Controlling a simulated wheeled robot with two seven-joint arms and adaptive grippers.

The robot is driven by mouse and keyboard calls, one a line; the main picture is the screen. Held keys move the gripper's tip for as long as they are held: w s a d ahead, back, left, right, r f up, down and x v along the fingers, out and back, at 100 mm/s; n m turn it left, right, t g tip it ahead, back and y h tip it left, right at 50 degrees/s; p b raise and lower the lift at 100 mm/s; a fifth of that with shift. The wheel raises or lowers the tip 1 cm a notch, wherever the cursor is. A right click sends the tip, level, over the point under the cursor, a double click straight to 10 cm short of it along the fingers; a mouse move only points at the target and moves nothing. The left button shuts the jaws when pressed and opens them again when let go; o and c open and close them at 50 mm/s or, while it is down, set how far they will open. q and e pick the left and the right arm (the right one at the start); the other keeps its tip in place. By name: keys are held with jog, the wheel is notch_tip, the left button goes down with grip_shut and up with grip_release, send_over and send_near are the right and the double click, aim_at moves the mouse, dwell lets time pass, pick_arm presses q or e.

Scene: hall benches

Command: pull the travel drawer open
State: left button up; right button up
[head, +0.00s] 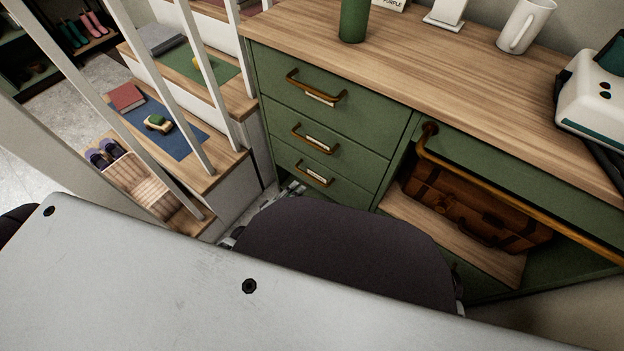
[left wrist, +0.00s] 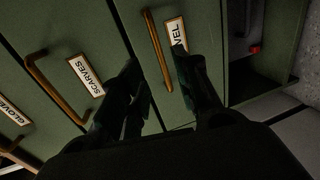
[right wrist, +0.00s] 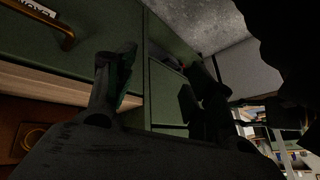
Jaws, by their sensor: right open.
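The travel drawer (head: 296,160) is the lowest of three green drawers and looks flush with the cabinet front. Its brass bar handle (head: 314,172) also shows in the left wrist view (left wrist: 157,50), beside a label partly hidden by a finger, reading "VEL". My left gripper (left wrist: 160,70) is open, its two dark fingers on either side of the handle's lower part; I cannot tell whether they touch it. In the head view it is mostly hidden behind my own arm. My right gripper (right wrist: 160,68) is open and empty, in front of the cabinet, away from that handle.
The scarves drawer (left wrist: 85,85) and gloves drawer (left wrist: 20,90) are above it. A brown suitcase (head: 470,205) lies on the open shelf to the right, behind a long brass rail (head: 520,214). White railing bars and wooden steps (head: 205,178) stand left of the cabinet.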

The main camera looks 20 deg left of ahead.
aim_at(312, 177)
pick_arm(q)
jog(key=shift+b+x, duration=1.6)
jog(key=shift+x, duration=3.05)
pick_arm(e)
jog(key=shift+t+y, duration=0.3)
jog(key=shift+s+a+f, duration=0.1)
jog(key=shift+a+f, duration=0.1)
jog(key=shift+f, duration=1.1)
jog(key=shift+a+f, duration=0.2)
jog(key=shift+f, duration=1.1)
pick_arm(q)
grip_shut()
